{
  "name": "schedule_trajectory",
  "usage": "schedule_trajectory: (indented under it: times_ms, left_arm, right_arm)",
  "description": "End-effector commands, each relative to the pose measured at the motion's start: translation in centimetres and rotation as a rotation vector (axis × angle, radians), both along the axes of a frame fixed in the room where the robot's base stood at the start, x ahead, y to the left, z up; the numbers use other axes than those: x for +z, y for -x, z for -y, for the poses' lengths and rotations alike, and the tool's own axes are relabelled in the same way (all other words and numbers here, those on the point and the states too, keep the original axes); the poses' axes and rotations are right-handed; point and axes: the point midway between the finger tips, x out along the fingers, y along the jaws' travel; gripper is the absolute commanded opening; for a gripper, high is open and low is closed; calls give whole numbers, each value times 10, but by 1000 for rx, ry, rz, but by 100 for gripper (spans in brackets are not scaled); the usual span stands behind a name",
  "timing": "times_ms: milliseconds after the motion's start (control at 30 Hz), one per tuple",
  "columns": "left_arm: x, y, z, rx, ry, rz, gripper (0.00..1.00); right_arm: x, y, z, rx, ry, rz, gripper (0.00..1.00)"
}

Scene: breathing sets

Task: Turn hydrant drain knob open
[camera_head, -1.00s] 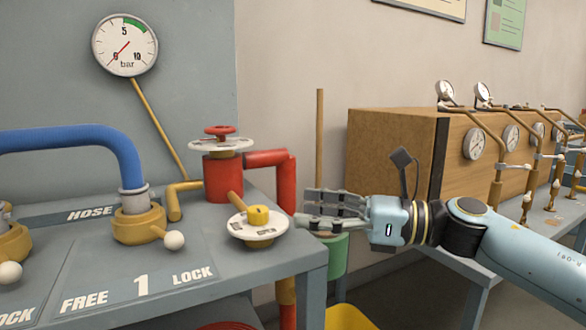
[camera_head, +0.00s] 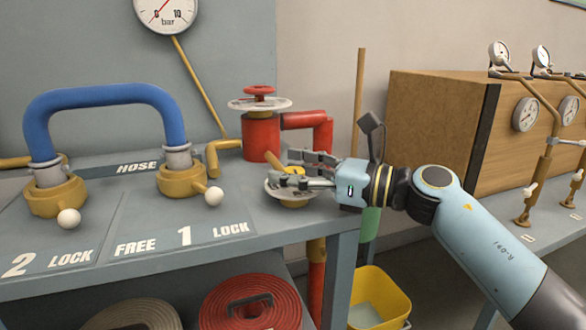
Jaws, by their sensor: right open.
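The drain knob is a yellow hub with a wooden-coloured handle (camera_head: 273,160) on a round white dial (camera_head: 272,192) at the right end of the grey bench. It sits in front of the red hydrant (camera_head: 261,136), which has a red handwheel (camera_head: 259,91) over a white disc. My right gripper (camera_head: 290,170) comes in from the right with its fingers over the dial, hiding much of the hub. Its fingers are apart and hold nothing; I cannot tell whether they touch the knob. My left gripper is out of view.
A blue hose (camera_head: 105,97) arches between two yellow couplings with white-knobbed levers on the grey bench (camera_head: 120,225). A pressure gauge (camera_head: 166,10) hangs above. Red coiled hose (camera_head: 250,302) lies underneath, and a yellow bucket (camera_head: 380,298) stands right of the bench. A wooden cabinet (camera_head: 432,115) is at right.

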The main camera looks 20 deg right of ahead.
Motion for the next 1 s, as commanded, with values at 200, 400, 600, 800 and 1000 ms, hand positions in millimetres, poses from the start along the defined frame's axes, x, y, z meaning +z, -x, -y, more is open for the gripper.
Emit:
schedule_trajectory:
  times_ms: [200,400,600,800,1000]
  left_arm:
    - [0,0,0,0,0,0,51]
    - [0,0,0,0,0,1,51]
    - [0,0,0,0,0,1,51]
    - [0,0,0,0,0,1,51]
    - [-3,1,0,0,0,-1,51]
  right_arm:
    - [0,0,0,0,0,0,52]
    - [0,0,0,0,0,0,26]
    - [0,0,0,0,0,0,0]
    - [0,0,1,0,0,0,0]
    - [-2,0,1,9,1,0,0]
